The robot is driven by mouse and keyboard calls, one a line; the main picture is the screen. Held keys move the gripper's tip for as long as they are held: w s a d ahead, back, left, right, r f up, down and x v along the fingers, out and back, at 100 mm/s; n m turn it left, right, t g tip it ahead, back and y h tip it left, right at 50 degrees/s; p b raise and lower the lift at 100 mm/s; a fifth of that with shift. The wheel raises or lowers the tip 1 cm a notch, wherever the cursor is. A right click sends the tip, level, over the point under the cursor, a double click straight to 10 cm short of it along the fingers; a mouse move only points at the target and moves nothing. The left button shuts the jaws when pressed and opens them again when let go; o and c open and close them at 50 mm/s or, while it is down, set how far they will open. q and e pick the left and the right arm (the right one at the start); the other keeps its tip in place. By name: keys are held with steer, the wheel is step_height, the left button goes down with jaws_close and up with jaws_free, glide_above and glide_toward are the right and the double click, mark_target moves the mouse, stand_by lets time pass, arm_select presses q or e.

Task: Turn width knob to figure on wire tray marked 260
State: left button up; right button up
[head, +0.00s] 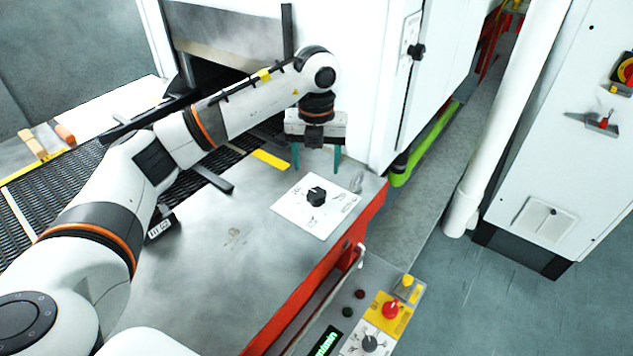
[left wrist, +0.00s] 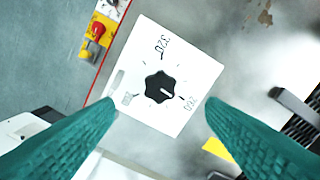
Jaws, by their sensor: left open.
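The width knob (head: 316,196) is black and lobed, on a white dial plate (head: 287,210) on the grey metal table. In the left wrist view the knob (left wrist: 160,87) has a pale mark toward the lower right. The plate (left wrist: 188,60) reads 320 at the top and 260 at the right; a third mark at lower left is unclear. My left gripper (head: 316,160) is open and empty above the plate, its teal fingers apart from the knob. In the left wrist view the fingers (left wrist: 160,105) flank the plate's lower half. A small black-framed tag (head: 161,226) is too small to read surely.
The dark mesh belt (head: 62,190) runs at left into the white machine (head: 365,70). A control panel with a red button (head: 390,309) sits at the table's front. A white cabinet (head: 560,130) stands at right. The metal table (head: 225,275) is clear before the plate.

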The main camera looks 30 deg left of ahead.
arm_select(q)
steer(key=shift+r, duration=2)
